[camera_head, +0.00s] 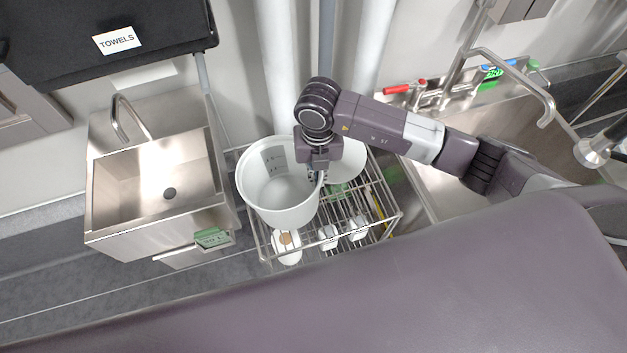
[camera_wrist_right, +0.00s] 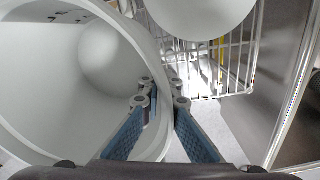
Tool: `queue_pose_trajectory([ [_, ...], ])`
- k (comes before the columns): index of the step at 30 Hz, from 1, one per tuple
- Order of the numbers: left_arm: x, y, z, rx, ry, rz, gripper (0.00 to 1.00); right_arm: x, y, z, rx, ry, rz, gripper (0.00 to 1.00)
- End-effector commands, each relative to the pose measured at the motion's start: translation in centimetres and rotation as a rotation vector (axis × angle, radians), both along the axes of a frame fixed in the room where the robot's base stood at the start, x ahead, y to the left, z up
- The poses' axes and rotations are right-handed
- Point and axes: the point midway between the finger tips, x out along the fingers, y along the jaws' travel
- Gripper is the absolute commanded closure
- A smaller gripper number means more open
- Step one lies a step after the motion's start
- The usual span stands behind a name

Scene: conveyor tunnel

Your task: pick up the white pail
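The white pail (camera_head: 282,205) is open at the top and stands at the left part of a wire rack. My right gripper (camera_head: 318,174) reaches down at the right side of its rim. In the right wrist view, the pail's wall (camera_wrist_right: 60,75) curves between the two fingers of the right gripper (camera_wrist_right: 161,92), one inside and one outside. The fingers are close together on the wall. The part of the pail behind the gripper is hidden. I cannot tell whether the pail's bottom touches the rack. My left gripper is not in view.
A second white round container (camera_head: 350,163) is close right of the pail on the wire rack (camera_head: 391,215). Small white items (camera_head: 328,236) lie at the rack's front. A steel sink (camera_head: 150,180) is at left, and another steel basin (camera_head: 428,190) is at right.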

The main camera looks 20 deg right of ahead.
Motion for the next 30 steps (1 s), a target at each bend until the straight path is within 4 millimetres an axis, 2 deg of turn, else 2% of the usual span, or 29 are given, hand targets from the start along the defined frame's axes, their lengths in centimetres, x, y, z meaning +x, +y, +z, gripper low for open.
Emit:
queue_pose_trajectory([
  [5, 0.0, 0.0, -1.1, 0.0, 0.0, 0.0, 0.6, 0.3, 0.1, 4.0, 0.005, -0.011, 0.003, 1.0],
  [13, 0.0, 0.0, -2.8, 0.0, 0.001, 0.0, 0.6, 0.3, 0.2, 12.3, 0.006, -0.012, 0.002, 1.0],
  [15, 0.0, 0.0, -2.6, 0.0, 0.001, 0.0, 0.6, 0.3, 0.1, 14.2, 0.004, -0.012, 0.002, 1.0],
  [21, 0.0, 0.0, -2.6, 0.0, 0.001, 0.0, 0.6, 0.2, 0.1, 17.0, 0.004, -0.007, 0.002, 1.0],
  [30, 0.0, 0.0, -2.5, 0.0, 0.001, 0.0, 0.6, 0.1, 0.1, 18.0, 0.004, -0.004, 0.0, 1.0],
])
